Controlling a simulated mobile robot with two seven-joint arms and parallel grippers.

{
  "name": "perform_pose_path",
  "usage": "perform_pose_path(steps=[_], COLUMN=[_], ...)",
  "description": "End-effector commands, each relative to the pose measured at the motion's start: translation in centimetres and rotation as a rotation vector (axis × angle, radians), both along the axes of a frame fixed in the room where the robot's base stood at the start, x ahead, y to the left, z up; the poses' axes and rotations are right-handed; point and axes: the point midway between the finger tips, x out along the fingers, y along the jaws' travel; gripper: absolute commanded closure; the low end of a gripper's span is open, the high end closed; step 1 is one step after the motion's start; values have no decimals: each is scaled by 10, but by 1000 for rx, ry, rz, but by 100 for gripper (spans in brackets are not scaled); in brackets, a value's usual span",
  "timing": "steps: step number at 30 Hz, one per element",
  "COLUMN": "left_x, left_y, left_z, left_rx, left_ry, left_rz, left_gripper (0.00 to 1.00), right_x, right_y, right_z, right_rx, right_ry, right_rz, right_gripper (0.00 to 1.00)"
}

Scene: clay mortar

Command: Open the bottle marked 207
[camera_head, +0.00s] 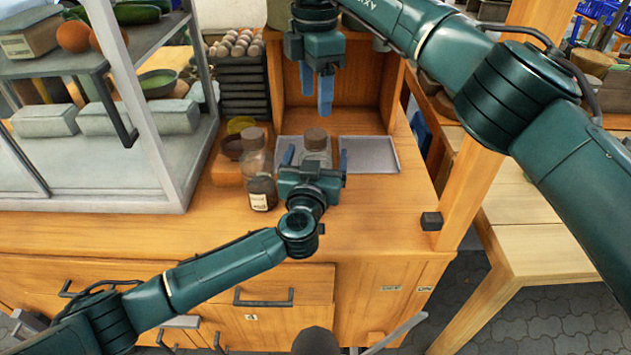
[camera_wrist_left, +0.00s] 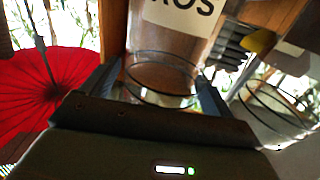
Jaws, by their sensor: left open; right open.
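A glass bottle with a brown cap (camera_head: 316,139) stands on the wooden counter. My left gripper (camera_head: 315,160) is open at it, one finger on either side. In the left wrist view the bottle's glass base (camera_wrist_left: 160,78) shows between the fingers, with brown contents and a white label reading partly "OS". A second bottle (camera_head: 258,168) with a brown cap, dark contents and a small white label stands upright to the left. No 207 is legible on either bottle. My right gripper (camera_head: 325,104) points down, open and empty, above and slightly behind the first bottle's cap.
A grey tray (camera_head: 370,153) lies right of the bottles. A glass display case (camera_head: 90,195) stands at the left, and a stack of dark egg trays (camera_head: 245,88) behind. A yellow bowl (camera_head: 240,125) is near the second bottle. The counter front is mostly clear.

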Motion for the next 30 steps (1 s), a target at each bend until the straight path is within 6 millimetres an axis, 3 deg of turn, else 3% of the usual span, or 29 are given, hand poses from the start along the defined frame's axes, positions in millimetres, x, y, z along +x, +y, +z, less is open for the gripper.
perform_pose_path(steps=[11, 30], left_x=[4, 4], left_y=[-1, 0], left_z=[0, 0], left_rx=[0, 0], left_ry=[1, 1], left_rz=[0, 1], left_gripper=[14, 67], right_x=[0, 0], right_y=[0, 0], right_z=[0, 0], right_rx=[0, 0], right_ry=[0, 0], right_rz=[0, 0], right_gripper=[41, 41])
